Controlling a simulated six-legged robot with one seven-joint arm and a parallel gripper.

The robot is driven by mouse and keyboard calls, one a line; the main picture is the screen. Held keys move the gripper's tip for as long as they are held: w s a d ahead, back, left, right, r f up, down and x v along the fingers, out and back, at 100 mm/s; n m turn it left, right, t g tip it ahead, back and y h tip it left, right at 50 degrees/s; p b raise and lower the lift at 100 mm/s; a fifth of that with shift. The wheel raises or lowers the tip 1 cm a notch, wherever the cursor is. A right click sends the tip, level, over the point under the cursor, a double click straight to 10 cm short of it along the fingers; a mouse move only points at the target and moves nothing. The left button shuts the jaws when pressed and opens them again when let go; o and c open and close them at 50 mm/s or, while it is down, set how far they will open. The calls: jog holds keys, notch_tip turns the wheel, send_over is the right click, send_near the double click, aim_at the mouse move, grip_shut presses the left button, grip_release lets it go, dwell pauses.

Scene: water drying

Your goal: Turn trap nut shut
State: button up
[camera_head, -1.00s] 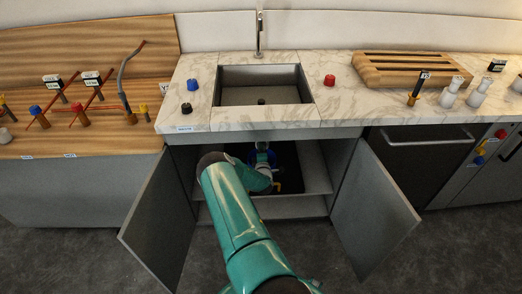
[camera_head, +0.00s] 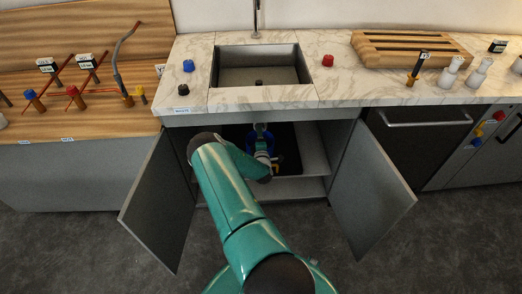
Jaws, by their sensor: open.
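The trap nut cannot be made out; it is too small or hidden behind my arm in the dark cabinet under the sink. The sink basin (camera_head: 258,76) is set in the marble counter above. A blue round thing (camera_head: 252,143) shows inside the cabinet, partly covered by my wrist; I cannot tell exactly what it is. My gripper (camera_head: 261,141) is inside the cabinet opening, open, beside or in front of this blue thing. Its fingertips are small and hard to see, and I cannot tell whether they touch anything.
Two open doors, left (camera_head: 152,202) and right (camera_head: 370,193), flank the opening. The cabinet floor's front edge (camera_head: 308,188) lies below my wrist. A blue knob (camera_head: 188,66) and a red knob (camera_head: 328,60) sit on the counter. The floor in front is clear.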

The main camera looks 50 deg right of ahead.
jog(key=v, duration=0.9)
jog(key=shift+s+a, duration=0.2)
jog(key=shift+s, duration=0.1)
